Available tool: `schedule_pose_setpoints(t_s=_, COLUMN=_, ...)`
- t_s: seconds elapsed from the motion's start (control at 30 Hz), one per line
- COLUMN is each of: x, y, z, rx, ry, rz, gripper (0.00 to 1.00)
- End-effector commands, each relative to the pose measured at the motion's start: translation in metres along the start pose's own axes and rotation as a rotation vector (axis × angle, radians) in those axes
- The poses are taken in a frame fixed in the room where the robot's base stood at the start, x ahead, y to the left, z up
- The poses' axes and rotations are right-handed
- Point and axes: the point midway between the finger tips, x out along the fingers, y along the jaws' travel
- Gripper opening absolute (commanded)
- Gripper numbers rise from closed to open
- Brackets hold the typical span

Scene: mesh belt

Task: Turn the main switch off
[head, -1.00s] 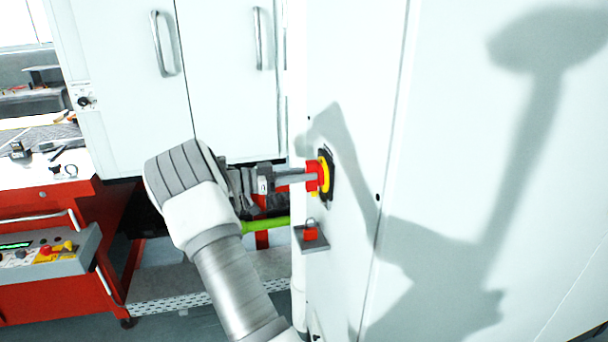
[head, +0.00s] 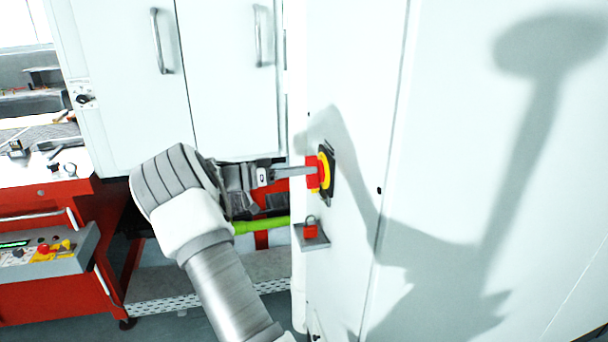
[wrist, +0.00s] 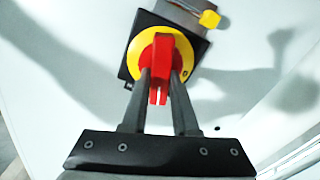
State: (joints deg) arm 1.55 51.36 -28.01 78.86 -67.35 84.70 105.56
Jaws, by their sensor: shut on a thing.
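The main switch is a red rotary handle (wrist: 160,65) on a yellow disc (wrist: 187,50) with a black square plate (wrist: 135,52), mounted on the white cabinet panel. In the head view the red handle (head: 312,172) and yellow disc (head: 324,172) show from the side. My gripper (head: 305,171) reaches the handle from the left. In the wrist view my gripper (wrist: 160,80) has one finger on each side of the red handle and is shut on it. The handle looks roughly in line with the fingers, pointing toward the gripper base.
A grey box with a yellow tag (wrist: 209,19) is beside the switch plate. A red cart (head: 50,300) with a control panel (head: 45,253) stands at left.

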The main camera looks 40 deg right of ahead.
Motion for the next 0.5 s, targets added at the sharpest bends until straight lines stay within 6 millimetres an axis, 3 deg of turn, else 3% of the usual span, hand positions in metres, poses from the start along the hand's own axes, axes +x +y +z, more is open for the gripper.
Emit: schedule_pose_setpoints(t_s=0.5, x=-0.0004, y=-0.0038, z=0.0003, rx=-0.491, ry=0.001, rz=0.001, gripper=0.0)
